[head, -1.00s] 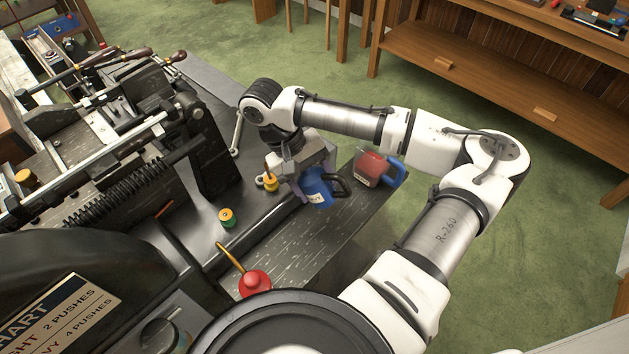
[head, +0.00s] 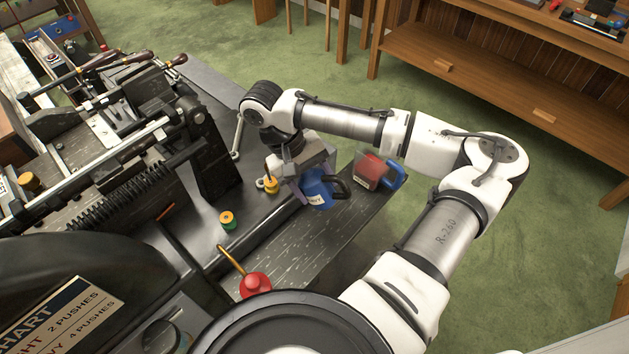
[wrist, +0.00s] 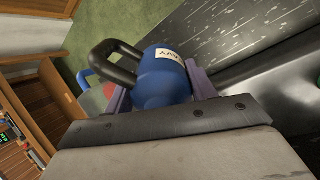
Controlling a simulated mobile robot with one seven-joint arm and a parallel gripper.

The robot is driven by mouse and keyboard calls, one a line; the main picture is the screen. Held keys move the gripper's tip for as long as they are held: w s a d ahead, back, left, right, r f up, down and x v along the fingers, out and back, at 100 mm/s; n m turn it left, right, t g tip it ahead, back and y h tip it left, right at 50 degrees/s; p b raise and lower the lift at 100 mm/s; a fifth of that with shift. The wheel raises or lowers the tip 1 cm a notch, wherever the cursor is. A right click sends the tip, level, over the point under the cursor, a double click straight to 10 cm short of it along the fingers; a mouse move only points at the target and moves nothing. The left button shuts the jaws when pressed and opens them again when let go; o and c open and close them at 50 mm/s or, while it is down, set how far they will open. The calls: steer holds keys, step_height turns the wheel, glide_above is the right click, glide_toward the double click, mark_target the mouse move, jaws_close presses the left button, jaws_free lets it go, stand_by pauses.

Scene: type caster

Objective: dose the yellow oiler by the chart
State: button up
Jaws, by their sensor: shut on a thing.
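My gripper (wrist: 158,92) is shut on a blue jug (head: 319,189) with a black handle and a white label ending in "VY". The jug also shows between the purple fingers in the wrist view (wrist: 163,78). A small yellow oiler (head: 271,185) stands just left of my gripper, partly hidden by it. A red oiler (head: 255,285) with a brass spout stands nearer, by my base. The chart (head: 58,318) at lower left is cut off; it reads "GHT 2 PUSHES", with several pushes on the "VY" row.
A red jug (head: 370,170) with a blue handle stands right of the blue one. Black machinery (head: 205,150) fills the left. The bench top between the red oiler and the blue jug is clear.

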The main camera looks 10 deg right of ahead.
steer(key=shift+f+b, duration=0.3)
steer(key=shift+f, duration=0.45)
steer(key=shift+r, duration=0.2)
stand_by(0.4)
steer(key=shift+r+p, duration=0.35)
steer(key=shift+r, duration=0.6)
steer(key=shift+f, duration=0.15)
steer(key=shift+f, duration=0.2)
steer(key=shift+f+b, duration=0.35)
steer(key=shift+f, duration=0.45)
steer(key=shift+r, duration=0.2)
steer(key=shift+r+p, duration=0.35)
steer(key=shift+r, duration=0.6)
steer(key=shift+r, duration=0.1)
